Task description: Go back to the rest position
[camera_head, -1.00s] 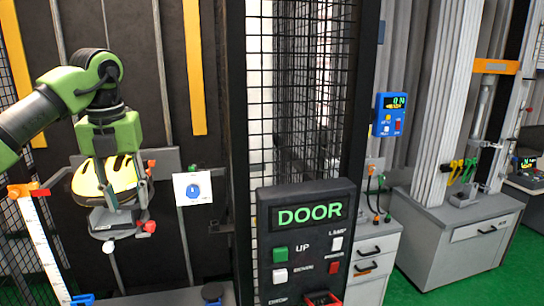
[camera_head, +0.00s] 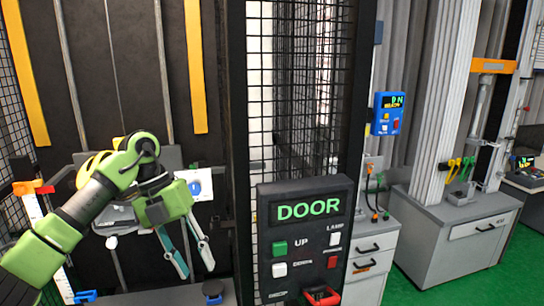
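My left gripper (camera_head: 190,272) hangs below the green wrist of my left arm, in front of the tower's dark back wall. Its two fingers point down and stand apart with nothing between them. My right gripper is not in view.
The DOOR control panel (camera_head: 306,246) stands to the right of my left gripper, before the black mesh cage (camera_head: 290,110). A ruler (camera_head: 62,282) stands at the left. Grey cabinets (camera_head: 455,240) and green floor (camera_head: 480,290) lie at the right.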

